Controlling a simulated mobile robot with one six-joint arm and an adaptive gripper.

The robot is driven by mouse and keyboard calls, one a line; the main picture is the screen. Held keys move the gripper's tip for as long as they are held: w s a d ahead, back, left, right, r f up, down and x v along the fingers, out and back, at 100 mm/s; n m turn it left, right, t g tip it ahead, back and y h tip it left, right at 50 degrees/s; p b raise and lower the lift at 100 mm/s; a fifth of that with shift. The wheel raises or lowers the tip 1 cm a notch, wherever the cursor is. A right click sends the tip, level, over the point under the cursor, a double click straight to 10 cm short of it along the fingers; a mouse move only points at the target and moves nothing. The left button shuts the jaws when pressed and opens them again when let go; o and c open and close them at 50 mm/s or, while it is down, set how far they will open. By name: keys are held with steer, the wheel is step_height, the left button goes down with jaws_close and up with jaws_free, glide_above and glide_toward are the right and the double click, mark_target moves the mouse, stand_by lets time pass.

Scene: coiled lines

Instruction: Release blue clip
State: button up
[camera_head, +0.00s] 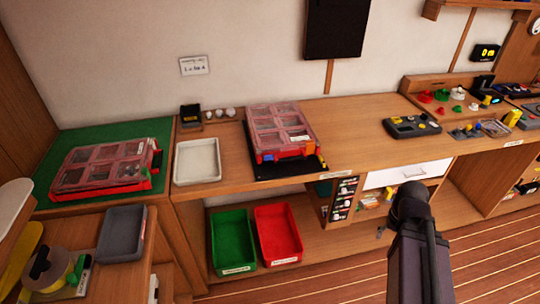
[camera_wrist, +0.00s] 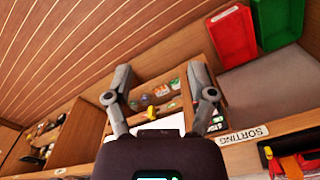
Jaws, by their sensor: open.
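A clear-lidded, red-framed case (camera_head: 283,127) stands on the dark mat in the middle of the bench. A small blue clip (camera_head: 268,158) shows on its front edge, left of an orange-red part; I cannot tell from here whether it is fastened. A corner of a red and orange object, apparently this case (camera_wrist: 295,165), shows at the lower right of the wrist view, where no blue clip is visible. My gripper (camera_wrist: 158,75) is open and empty, its fingers spread in front of the shelf and drawer area, apart from the case.
A second red case (camera_head: 100,167) lies on a green mat at left. A white tray (camera_head: 197,160) stands between the cases. Green (camera_head: 232,239) and red (camera_head: 278,234) bins sit on the lower shelf. A yellow-and-black device (camera_head: 411,126) stands right of clear bench.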

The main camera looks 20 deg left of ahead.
steer(key=w+a+r+n+t+p, duration=0.1)
steer(key=w+a+r+p, duration=0.45)
steer(key=a, duration=0.25)
step_height(320, 180, up, 13)
steer(key=n+t+y+p, duration=0.25)
steer(key=n+p, duration=0.25)
steer(key=p, duration=0.6)
glide_above(268, 157)
steer(key=s+d, duration=0.3)
steer(key=s, duration=0.1)
steer(key=shift+s+f+t, duration=0.15)
steer(key=shift+s+t, duration=0.1)
steer(key=shift+f, duration=0.15)
steer(key=b+x, duration=1.2)
steer(key=x, duration=0.1)
steer(key=shift+w+d+f+b, duration=0.1)
steer(key=shift+f+b, duration=0.2)
